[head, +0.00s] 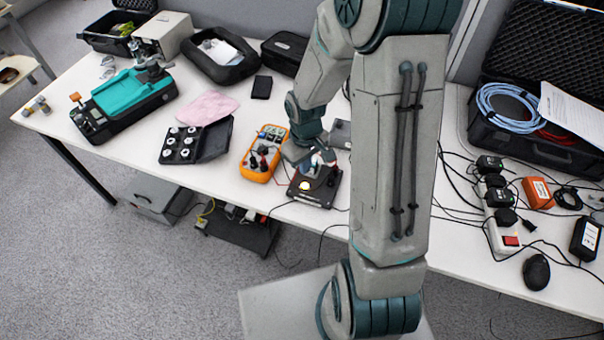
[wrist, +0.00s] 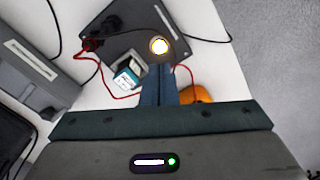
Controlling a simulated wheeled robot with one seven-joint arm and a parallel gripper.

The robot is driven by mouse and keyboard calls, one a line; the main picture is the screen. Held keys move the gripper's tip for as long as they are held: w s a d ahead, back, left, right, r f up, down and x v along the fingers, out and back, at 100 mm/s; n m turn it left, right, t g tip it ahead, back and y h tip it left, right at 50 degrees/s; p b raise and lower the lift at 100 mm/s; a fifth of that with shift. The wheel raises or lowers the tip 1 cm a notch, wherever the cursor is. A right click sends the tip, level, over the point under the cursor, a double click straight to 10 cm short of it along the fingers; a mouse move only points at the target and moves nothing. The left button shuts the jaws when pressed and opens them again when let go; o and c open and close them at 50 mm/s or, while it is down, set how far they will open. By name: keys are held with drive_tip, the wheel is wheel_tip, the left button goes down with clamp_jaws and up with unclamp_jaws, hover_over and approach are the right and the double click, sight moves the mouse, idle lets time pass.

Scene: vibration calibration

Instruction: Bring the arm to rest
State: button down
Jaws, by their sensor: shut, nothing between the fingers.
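My arm reaches down over the white table (head: 225,210). In the head view my gripper (head: 318,166) is low over a black box (head: 325,199), partly hidden by my own links. In the wrist view my gripper (wrist: 158,68) has its two fingers together with nothing between them. The tips are just beside a lit round button (wrist: 159,45) on the black box (wrist: 117,38); I cannot tell whether they touch it. A small teal and white block (wrist: 126,80) is left of the fingers, with a red lead beside it.
An orange multimeter (head: 258,172) is close on the left. Farther left are a case of white pieces (head: 212,141) and a teal-topped device (head: 128,97). Cables, a power strip (head: 500,232) and an open black case (head: 545,150) crowd the right.

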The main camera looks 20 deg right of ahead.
drive_tip(key=s+r+m+t, duration=0.1)
drive_tip(key=s+r+m, duration=0.1)
drive_tip(key=s+r, duration=0.5)
drive_tip(key=s+r+m+t, duration=0.2)
drive_tip(key=s+r, duration=0.5)
drive_tip(key=r, duration=0.7)
drive_tip(key=shift+s+m, duration=0.2)
drive_tip(key=shift+m, duration=0.2)
